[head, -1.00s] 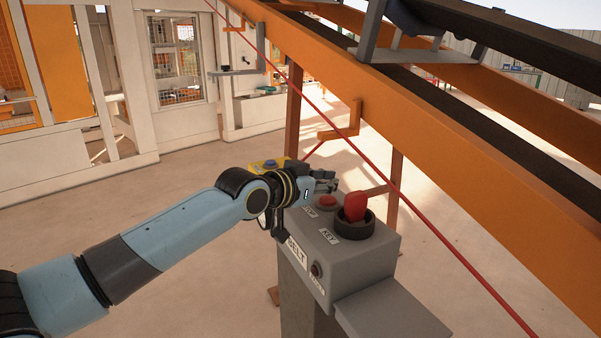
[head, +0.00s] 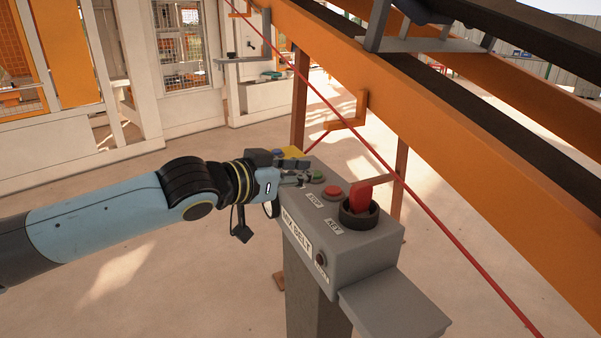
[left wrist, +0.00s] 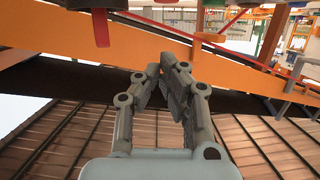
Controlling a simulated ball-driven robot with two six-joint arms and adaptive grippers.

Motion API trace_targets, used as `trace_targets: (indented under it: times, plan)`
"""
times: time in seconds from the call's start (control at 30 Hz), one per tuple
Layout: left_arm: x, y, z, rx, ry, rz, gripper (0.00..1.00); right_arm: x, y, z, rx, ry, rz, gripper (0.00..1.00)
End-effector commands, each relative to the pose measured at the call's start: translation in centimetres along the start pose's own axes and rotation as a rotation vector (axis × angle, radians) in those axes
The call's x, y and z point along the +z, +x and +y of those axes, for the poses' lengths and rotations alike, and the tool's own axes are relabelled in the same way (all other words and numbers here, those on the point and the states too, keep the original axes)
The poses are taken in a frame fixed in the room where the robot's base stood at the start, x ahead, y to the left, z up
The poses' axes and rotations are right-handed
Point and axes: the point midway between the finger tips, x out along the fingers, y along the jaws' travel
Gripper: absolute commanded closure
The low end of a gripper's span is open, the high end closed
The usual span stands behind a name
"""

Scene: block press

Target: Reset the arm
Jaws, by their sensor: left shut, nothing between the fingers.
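My left gripper (head: 297,180) is at the left edge of the control box, beside the green button. Its fingers are shut and empty in the left wrist view (left wrist: 165,75). I cannot tell from the head view whether a fingertip touches the box. My left arm reaches in from the left, nearly level. My right gripper is not in view.
A yellow plate (head: 293,152) sits at the box's far end. A red cord (head: 430,225) runs diagonally past the box. The orange conveyor beam (head: 480,205) and its posts stand behind and to the right. Open floor (head: 150,260) lies to the left.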

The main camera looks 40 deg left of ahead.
Motion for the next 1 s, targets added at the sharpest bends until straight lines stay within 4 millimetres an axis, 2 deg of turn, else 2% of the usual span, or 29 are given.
trace_targets:
  times: [0.43,0.57,0.67,0.8,1.0]
  plan:
    - [0.1,0.0,0.1,-0.002,0.0,-0.005,1.0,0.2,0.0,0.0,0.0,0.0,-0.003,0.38]
    - [2.2,-1.1,1.2,-0.032,0.001,-0.09,1.0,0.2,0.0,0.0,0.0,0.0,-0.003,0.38]
    - [5.6,-3.5,3.1,-0.075,0.009,-0.245,1.0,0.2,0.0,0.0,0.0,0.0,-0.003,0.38]
    - [9.8,-8.0,5.7,-0.109,0.03,-0.482,1.0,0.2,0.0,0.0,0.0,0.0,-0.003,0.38]
    - [13.1,-13.9,8.4,-0.105,0.045,-0.739,1.0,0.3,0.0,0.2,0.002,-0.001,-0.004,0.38]
